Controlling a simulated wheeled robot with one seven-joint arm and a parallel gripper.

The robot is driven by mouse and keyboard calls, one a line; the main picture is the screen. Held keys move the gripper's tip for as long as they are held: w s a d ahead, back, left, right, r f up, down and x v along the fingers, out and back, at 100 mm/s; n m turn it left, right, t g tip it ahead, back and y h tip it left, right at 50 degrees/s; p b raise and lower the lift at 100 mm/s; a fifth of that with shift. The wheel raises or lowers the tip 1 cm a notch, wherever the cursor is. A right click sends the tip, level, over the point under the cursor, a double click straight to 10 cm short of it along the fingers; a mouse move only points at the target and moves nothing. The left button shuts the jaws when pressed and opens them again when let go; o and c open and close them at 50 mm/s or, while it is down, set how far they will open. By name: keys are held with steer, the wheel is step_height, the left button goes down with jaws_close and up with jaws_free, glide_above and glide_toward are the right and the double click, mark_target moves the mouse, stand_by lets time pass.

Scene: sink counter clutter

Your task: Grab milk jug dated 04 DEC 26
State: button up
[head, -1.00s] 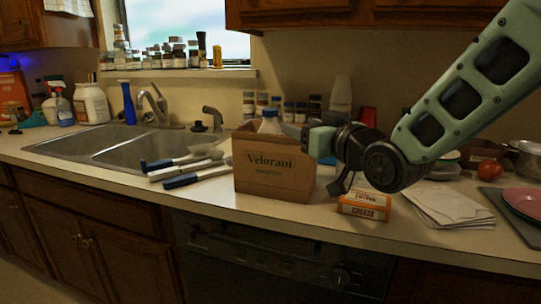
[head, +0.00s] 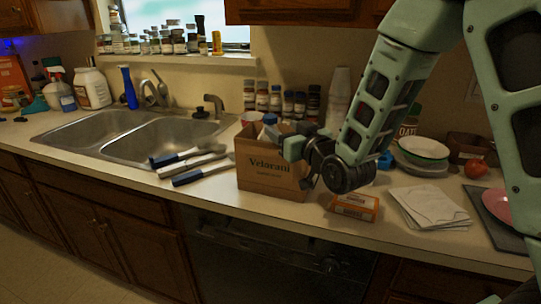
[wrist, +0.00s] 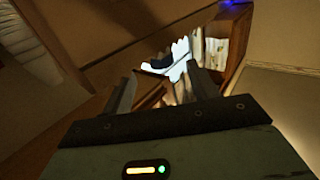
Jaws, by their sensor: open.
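A brown cardboard box (head: 272,178) marked "Velorani" stands upright on the counter. A blue-capped container (head: 270,118) shows just above its rim. Its body is hidden by the box, so I cannot confirm that it is a milk jug, and no date is readable. My gripper (head: 293,148) is at the right side of the box top. In the wrist view my gripper (wrist: 164,88) has its two fingers apart, with pale shapes beyond them that I cannot identify. I cannot tell whether the fingers touch the box.
Blue-handled utensils (head: 200,174) lie left of the box, in front of the sink (head: 160,138). Spice jars (head: 288,103) and stacked cups (head: 338,97) stand behind. Stacked bowls (head: 421,147) are at the back right.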

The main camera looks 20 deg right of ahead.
mark_target(274, 119)
steer(key=shift+x, duration=0.95)
steer(key=p+x, duration=0.2)
steer(key=x, duration=0.1)
steer(key=r+p+x, duration=0.1)
steer(key=shift+w+a, duration=0.15)
steer(key=shift+w, duration=0.15)
steer(key=shift+w+a+f, duration=0.1)
steer(key=shift+w+f, duration=0.05)
steer(key=shift+w, duration=0.2)
jaws_close()
